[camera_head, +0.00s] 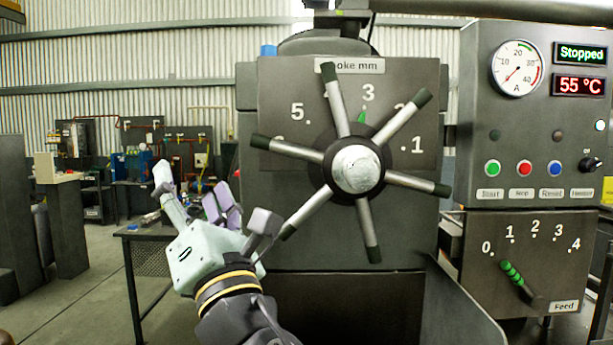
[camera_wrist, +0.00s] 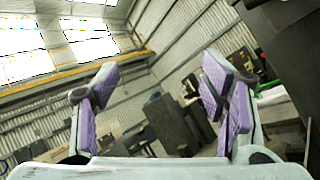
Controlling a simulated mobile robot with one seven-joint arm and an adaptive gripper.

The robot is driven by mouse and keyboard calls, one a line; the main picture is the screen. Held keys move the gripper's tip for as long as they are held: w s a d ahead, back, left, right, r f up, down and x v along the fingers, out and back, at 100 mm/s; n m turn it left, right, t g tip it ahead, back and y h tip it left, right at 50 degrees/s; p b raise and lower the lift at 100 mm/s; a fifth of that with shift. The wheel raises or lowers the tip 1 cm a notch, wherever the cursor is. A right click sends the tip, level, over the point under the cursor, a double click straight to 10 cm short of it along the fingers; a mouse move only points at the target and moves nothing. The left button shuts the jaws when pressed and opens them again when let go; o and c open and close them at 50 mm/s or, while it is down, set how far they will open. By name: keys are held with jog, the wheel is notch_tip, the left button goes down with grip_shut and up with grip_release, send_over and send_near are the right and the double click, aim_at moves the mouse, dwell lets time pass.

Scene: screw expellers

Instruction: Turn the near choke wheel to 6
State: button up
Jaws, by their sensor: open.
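The choke wheel (camera_head: 358,170) has a pale hub and several grey spokes with dark tips, in front of a dark plate labelled "...oke mm" (camera_head: 350,66). Its scale shows 5, 3 and 1 clearly; spokes partly cover the other numerals, including the one below 5 at the left. A green pointer (camera_head: 362,117) stands just below 3. My gripper (camera_head: 193,190) is open and empty, left of the wheel, near its lower-left spoke tip. In the wrist view my gripper (camera_wrist: 160,82) shows spread purple-padded fingers with nothing between them. The wheel cannot be made out there.
A control panel (camera_head: 475,120) at the right reads "Stopped" and 55 °C, with a gauge and buttons. A workbench (camera_head: 150,235) stands behind my gripper. Open floor lies at the left.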

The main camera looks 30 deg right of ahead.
jog(key=s+d+f+m+g+h, duration=0.1)
jog(key=s+d+f+g+h, duration=0.15)
jog(key=d+h, duration=0.6)
jog(key=m+g+h, duration=0.1)
jog(key=g+h, duration=0.3)
jog(key=h, duration=0.2)
send_near(361, 183)
jog(key=x, duration=0.3)
jog(key=shift+y, duration=0.25)
jog(key=p+x, duration=0.3)
jog(key=x, duration=0.6)
jog(key=shift+r, duration=0.1)
jog(key=shift+w+d+r, duration=0.1)
jog(key=shift+w+d, duration=0.3)
jog(key=shift+w, duration=0.1)
jog(key=shift+c, duration=0.3)
grip_shut()
